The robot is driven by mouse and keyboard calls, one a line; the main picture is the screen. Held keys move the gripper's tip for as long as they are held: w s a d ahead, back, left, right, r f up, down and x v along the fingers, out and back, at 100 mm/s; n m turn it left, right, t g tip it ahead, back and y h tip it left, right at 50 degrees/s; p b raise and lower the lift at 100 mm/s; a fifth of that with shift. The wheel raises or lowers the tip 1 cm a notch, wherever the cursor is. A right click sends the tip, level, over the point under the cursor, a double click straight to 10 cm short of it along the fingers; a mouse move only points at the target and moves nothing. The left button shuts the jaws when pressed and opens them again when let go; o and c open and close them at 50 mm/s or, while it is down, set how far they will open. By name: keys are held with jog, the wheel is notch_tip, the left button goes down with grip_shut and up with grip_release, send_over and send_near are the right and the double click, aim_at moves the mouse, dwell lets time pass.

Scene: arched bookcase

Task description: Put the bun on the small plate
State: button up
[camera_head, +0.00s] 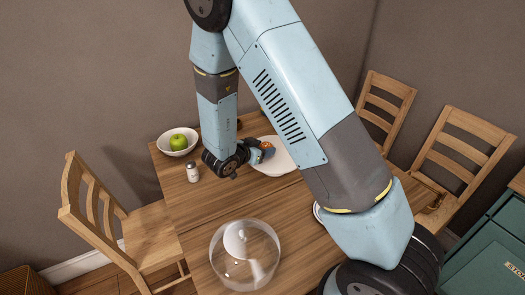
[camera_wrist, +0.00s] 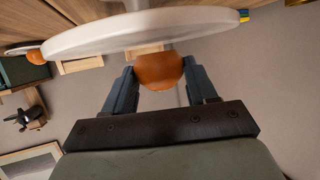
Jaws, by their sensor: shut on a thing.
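My gripper (camera_head: 260,153) is shut on the orange-brown bun (camera_head: 266,146). In the wrist view the bun (camera_wrist: 160,72) sits between the two dark blue fingers (camera_wrist: 162,88). A round white plate (camera_head: 284,163) lies on the table beside and partly behind my gripper; it also fills the top of the wrist view (camera_wrist: 145,32). The bun appears close to this plate, but I cannot tell whether they touch. Another white rim (camera_head: 318,212) shows at the edge of my arm, which hides most of it; I cannot tell which is the small plate.
The wooden table (camera_head: 200,220) holds a white bowl (camera_head: 165,148) with a green apple (camera_head: 178,142), a shaker (camera_head: 192,173) and a clear glass vessel (camera_head: 244,255) at the front. Chairs stand around it. A green cabinet (camera_head: 490,240) is at right. The table's left front is clear.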

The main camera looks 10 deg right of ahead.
jog(key=shift+f, duration=0.4)
jog(key=shift+f, duration=0.2)
jog(key=o, duration=1)
jog(key=shift+o, duration=0.2)
jog(key=v, duration=1.3)
jog(key=shift+s+a, duration=0.25)
jog(key=shift+a, duration=0.15)
